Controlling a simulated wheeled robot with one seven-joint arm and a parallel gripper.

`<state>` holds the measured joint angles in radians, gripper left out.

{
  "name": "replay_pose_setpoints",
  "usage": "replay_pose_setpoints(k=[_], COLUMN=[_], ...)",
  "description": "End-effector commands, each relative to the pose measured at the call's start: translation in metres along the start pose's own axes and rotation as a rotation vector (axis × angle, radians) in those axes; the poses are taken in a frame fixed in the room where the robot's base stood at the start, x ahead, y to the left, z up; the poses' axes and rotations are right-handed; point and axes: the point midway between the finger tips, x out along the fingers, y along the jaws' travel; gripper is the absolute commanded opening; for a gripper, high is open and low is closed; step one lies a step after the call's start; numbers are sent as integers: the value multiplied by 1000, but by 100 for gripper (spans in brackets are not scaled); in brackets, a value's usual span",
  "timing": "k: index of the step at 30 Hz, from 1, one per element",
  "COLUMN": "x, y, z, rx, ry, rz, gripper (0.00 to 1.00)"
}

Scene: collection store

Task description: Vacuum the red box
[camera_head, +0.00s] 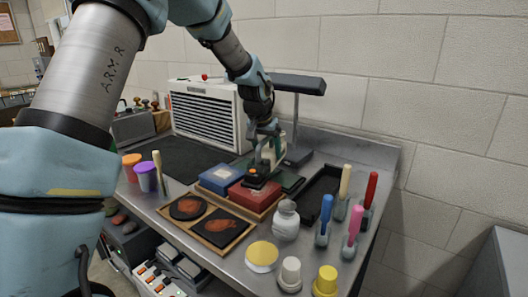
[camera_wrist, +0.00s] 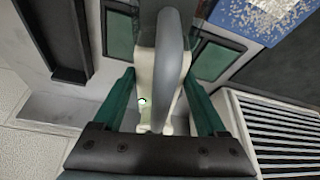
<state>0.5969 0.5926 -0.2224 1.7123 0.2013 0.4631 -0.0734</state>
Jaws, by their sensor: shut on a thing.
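In the wrist view, the vacuum's grey and white body (camera_wrist: 168,75) sits between my gripper's green fingers (camera_wrist: 160,100). The red box does not show there. The blue box (camera_wrist: 268,14) shows at the upper right with pale specks on it.
Two dark trays with orange-brown pieces (camera_head: 187,207) lie in front. A pale jar (camera_head: 286,220) stands to the right, near several coloured-handled tools (camera_head: 354,225). A white louvred unit (camera_head: 205,112) stands behind. A black tray (camera_head: 317,195) lies right of the red box.

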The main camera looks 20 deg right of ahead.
Motion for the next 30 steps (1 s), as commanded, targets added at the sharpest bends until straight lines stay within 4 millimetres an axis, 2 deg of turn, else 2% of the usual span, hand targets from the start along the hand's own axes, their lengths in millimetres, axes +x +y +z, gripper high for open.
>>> replay_pose_setpoints(k=[16, 23, 30], x=[12, 14, 12], y=[7, 10, 26], z=[-29, -30, -28], rx=[0, 1, 1], ry=[3, 2, 2], rz=[0, 0, 1], gripper=[0, 0, 0])
